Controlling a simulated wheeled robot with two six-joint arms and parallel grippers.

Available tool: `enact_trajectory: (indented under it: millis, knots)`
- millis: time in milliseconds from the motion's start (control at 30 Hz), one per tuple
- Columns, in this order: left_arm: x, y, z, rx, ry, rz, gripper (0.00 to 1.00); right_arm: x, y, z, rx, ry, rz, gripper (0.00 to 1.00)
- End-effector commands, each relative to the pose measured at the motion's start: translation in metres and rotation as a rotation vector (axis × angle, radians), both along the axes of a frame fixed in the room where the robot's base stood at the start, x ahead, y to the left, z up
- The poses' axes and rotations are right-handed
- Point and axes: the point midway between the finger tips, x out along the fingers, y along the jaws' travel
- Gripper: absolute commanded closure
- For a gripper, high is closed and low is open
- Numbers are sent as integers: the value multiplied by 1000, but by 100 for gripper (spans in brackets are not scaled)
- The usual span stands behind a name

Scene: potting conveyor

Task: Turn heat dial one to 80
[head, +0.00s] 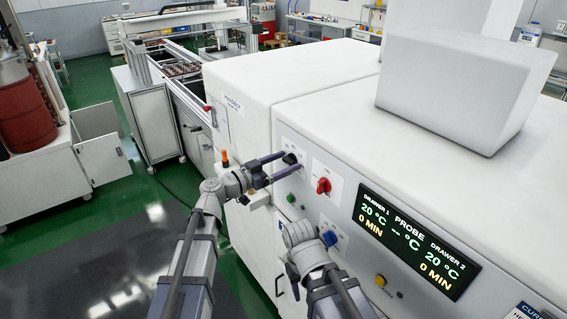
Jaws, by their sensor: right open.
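The oven's display (418,240) reads 20 °C and 0 MIN for drawer 1, and the same for drawer 2. A black dial (289,158) is on the white front panel, left of a red dial (323,186). A blue dial (329,238) is lower down, partly hidden by my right wrist. The dial labels are too small to read. My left gripper (291,161) is open, its two fingers apart on either side of the black dial; I cannot tell if they touch it. My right gripper (293,285) is low in front of the panel, pointing down, open and mostly hidden.
A green button (291,199) and a yellow button (380,280) are on the panel. A white box (460,85) stands on the oven top. A conveyor (185,75) with pots is at the back left. A red drum (25,110) stands far left. Floor is free at lower left.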

Motion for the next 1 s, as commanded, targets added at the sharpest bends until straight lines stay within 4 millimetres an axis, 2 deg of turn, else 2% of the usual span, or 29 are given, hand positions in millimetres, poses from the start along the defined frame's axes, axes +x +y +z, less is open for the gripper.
enact_trajectory:
  millis: [67, 700, 733, 1000]
  knots:
    - [0, 0, 0, 0, 0, 0, 25, 0, 0, 0, 0, 0, 0, 50]
    - [0, 0, 0, 0, 0, 0, 97, 0, 0, 0, 0, 0, 0, 50]
    - [0, 0, 0, 0, 0, 0, 100, 0, 0, 0, 0, 0, 0, 50]
    - [0, 0, 0, -16, 22, 0, 100, 0, 0, 0, 0, 0, 0, 50]
